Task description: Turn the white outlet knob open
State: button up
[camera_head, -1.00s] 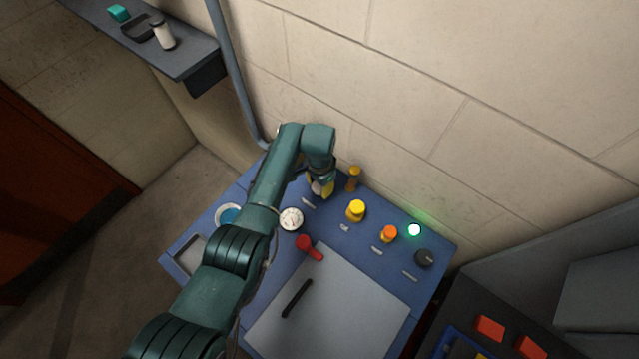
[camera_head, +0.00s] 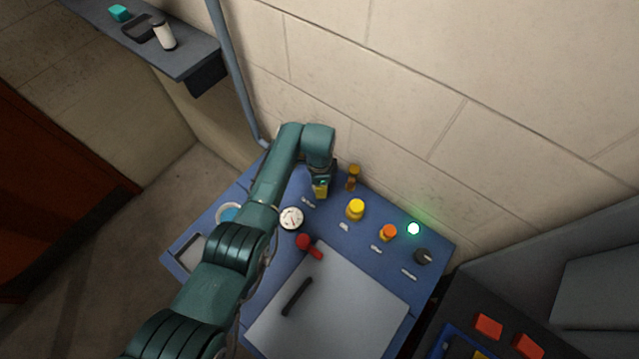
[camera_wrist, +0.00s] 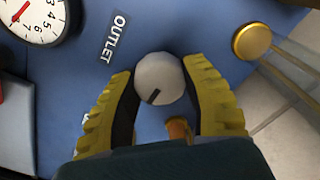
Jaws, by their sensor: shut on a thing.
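The white outlet knob (camera_wrist: 158,77) is round, with a dark pointer mark on its lower left part in the wrist view. The label OUTLET (camera_wrist: 113,38) is on the blue panel beside it. My gripper (camera_wrist: 160,92) has its two yellow fingers on either side of the knob and is shut on it. In the head view my gripper (camera_head: 320,190) points down at the back of the blue panel (camera_head: 330,222), and the knob is hidden beneath it.
A white dial gauge (camera_head: 291,218), a red-handled lever (camera_head: 308,245), a yellow knob (camera_head: 355,209), an orange button (camera_head: 389,232), a lit green lamp (camera_head: 414,229) and a black knob (camera_head: 423,257) stand on the panel. A brass post (camera_head: 353,176) rises close to my gripper's right.

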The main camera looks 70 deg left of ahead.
jog(key=shift+s+d+f, duration=0.1)
jog(key=shift+f, duration=0.1)
jog(key=o, duration=1.3)
jog(key=shift+r, duration=0.15)
notch_tip(320, 180, up, 12)
